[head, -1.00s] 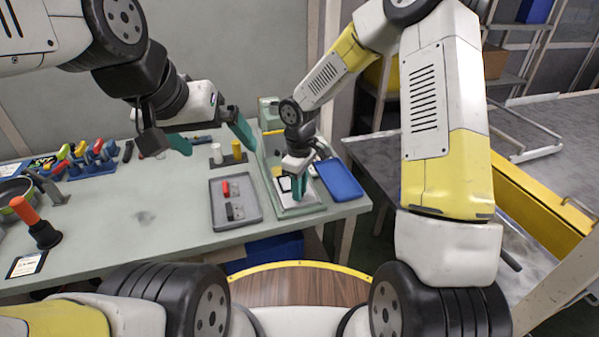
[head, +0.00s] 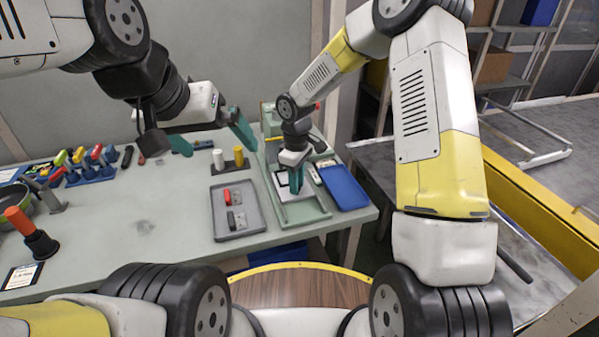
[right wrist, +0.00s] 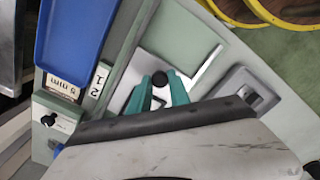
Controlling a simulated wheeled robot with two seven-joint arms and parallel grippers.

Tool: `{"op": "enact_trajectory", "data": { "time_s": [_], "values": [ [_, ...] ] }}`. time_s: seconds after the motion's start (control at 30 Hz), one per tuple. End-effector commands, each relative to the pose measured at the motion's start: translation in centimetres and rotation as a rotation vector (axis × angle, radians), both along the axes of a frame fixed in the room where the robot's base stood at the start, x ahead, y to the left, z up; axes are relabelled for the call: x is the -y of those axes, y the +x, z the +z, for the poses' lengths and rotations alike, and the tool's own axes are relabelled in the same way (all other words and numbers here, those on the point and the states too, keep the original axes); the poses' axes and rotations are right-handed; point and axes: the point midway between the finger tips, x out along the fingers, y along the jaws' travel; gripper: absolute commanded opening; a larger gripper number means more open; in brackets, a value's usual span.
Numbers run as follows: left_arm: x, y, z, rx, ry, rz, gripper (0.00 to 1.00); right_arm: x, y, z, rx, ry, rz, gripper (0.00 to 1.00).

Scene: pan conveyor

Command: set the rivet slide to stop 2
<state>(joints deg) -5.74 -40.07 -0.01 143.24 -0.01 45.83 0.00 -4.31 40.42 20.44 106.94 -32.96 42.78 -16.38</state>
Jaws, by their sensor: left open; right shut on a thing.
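The rivet slide is a pale plate (head: 284,194) in a green frame (head: 318,214) at the right end of the bench. Its black round knob (right wrist: 159,79) shows in the right wrist view. My right gripper (head: 296,184) reaches down onto the slide, and its teal fingers (right wrist: 157,92) are shut on the knob from both sides. A white label marked 1 and 2 (right wrist: 98,80) lies beside the slide. I cannot read which stop the slide is at. My left gripper (head: 212,138) is open and empty above the back of the bench.
A blue tray (head: 343,187) lies right of the frame; a "5 mm" label (right wrist: 64,88) is near it. A grey tray (head: 217,215) with red and dark pieces lies to the left. White and yellow cylinders (head: 239,156) stand behind it.

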Motion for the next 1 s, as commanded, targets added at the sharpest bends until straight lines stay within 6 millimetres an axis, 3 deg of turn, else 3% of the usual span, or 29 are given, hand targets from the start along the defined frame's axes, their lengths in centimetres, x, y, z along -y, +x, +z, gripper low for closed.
{"op": "enact_trajectory", "data": {
  "time_s": [0.1, 0.43, 0.47, 0.57, 0.87, 1.0],
  "values": [
    [0.0, 0.0, 0.0, 0.001, 0.0, 0.0, 1.0, -0.2, 0.9, 0.1, 0.004, 0.0, 0.0, 0.0],
    [0.0, 0.0, 0.0, 0.001, 0.0, 0.0, 1.0, -0.3, 1.0, 0.1, 0.002, 0.0, -0.001, 0.0],
    [0.0, 0.0, 0.0, 0.001, 0.0, 0.0, 1.0, -0.3, 1.0, 0.1, 0.002, 0.0, -0.001, 0.27],
    [0.0, 0.0, 0.0, 0.001, 0.0, 0.0, 1.0, -0.3, 1.0, 0.0, 0.001, 0.0, 0.0, 0.45],
    [0.0, 0.0, 0.0, 0.001, 0.0, 0.0, 1.0, -0.3, 0.9, 0.0, 0.0, 0.0, 0.0, 0.45],
    [0.0, 0.0, 0.0, 0.001, 0.0, 0.0, 1.0, -0.3, 1.0, 1.0, 0.003, 0.002, -0.001, 0.45]
  ]
}}
